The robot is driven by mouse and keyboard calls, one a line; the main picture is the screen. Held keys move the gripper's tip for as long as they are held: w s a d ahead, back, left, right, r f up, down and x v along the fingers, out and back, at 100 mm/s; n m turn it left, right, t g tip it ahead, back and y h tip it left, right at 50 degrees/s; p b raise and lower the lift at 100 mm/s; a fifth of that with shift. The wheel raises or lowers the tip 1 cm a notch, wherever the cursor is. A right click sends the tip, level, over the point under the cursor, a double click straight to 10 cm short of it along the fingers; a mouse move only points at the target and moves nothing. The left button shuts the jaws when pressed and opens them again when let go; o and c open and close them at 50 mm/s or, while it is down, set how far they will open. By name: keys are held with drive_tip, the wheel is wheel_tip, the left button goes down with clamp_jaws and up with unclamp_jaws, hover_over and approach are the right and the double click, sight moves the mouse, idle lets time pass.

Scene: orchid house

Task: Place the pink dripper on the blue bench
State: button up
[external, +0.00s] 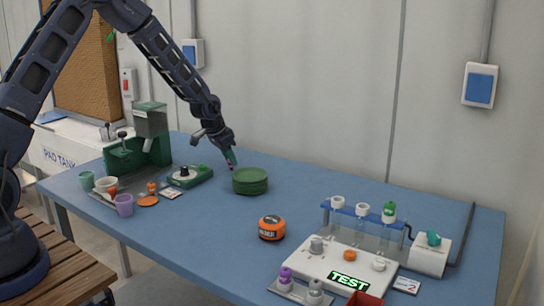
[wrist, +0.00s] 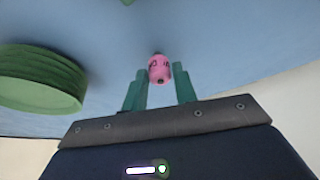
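The pink dripper (wrist: 159,69) is a small pink piece with dark marks, seen between the tips of my gripper's teal fingers (wrist: 160,76) in the wrist view. The fingers appear to touch it on both sides. In the external view my gripper (external: 231,159) points down over the far part of the blue bench (external: 200,222), just left of and behind the green stack. A bit of pink (external: 230,167) shows at its tips. A faint shadow lies close by on the bench; I cannot tell whether the dripper touches the surface.
A stack of green round saucers (external: 250,181) stands close to my gripper. A green scale (external: 190,176), a green grinder (external: 140,140) and cups are at left. An orange round device (external: 271,228) is in front; a tube rack (external: 365,215) stands right. Bench between is clear.

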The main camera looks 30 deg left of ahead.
drive_tip(key=shift+o, duration=1.4)
drive_tip(key=shift+r, duration=0.1)
